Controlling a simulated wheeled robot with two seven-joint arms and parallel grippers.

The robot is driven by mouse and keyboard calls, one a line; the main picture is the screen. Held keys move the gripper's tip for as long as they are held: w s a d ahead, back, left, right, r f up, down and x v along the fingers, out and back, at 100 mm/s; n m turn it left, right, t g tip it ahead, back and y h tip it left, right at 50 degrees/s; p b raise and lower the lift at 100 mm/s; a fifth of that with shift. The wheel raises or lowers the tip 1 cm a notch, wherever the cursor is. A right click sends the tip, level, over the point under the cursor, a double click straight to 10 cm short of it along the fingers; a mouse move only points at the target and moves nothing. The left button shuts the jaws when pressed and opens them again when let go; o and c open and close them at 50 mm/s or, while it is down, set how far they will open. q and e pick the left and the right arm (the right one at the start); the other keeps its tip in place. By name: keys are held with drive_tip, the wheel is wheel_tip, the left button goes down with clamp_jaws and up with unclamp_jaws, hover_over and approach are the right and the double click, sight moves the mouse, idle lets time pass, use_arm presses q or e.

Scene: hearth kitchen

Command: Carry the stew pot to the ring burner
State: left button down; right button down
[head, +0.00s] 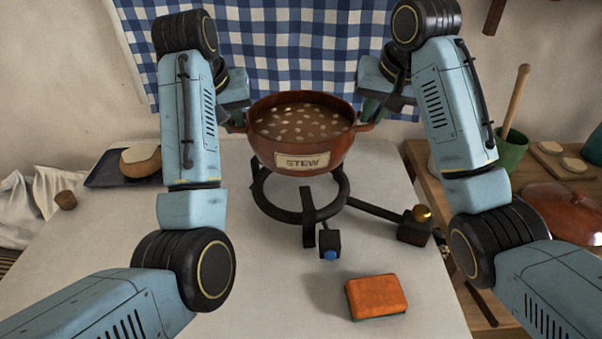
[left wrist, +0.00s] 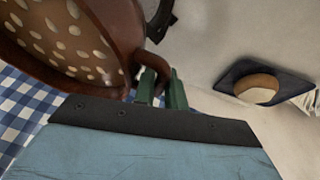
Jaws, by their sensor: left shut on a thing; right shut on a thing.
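The stew pot (head: 302,160) is reddish brown, full of stew with pale pieces, and has a "STEW" label on its front. It is upright at the black ring burner (head: 308,213), over the back part of the ring. I cannot tell whether it touches the ring. My left gripper (head: 235,124) is shut on the pot's left handle; the left wrist view shows its green fingers (left wrist: 162,88) around the handle (left wrist: 152,62). My right gripper (head: 368,122) is at the right handle and shut on it, its fingers partly hidden by my arm.
An orange sponge (head: 376,296) lies in front of the burner. The burner's side arm with a brass knob (head: 421,214) reaches right. A dark board with bread (head: 141,161) lies at left. A checked cloth (head: 290,50) hangs behind.

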use_arm(q)
drive_tip(key=shift+f, duration=0.1)
idle(0.4)
